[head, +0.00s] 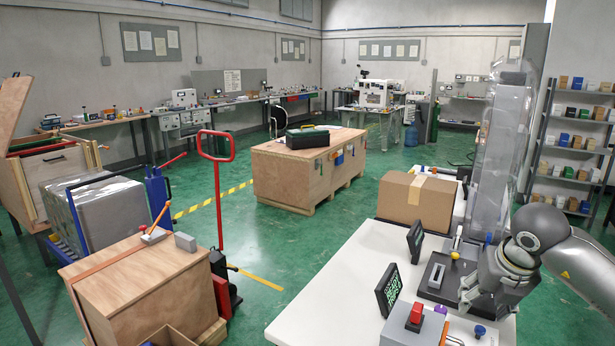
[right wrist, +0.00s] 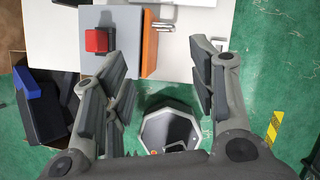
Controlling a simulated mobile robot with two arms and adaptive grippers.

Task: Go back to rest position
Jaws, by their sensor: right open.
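My right gripper (head: 474,296) is over the right side of the white table (head: 345,255), beside a dark control panel with a lever (head: 436,276). In the right wrist view the fingers of my right gripper (right wrist: 156,78) stand wide apart with nothing held between them. A grey box with a red button (right wrist: 97,41) and an orange side lies beyond the left finger. The red button (head: 416,313) also shows in the head view, at the table's near edge. My left gripper is not in view.
Two black signs (head: 389,290) stand on the table. A cardboard box (head: 415,200) and a tall clear column (head: 503,150) are behind it. A red pallet jack (head: 216,180) and wooden crates (head: 130,285) are at left. Green floor is open between them.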

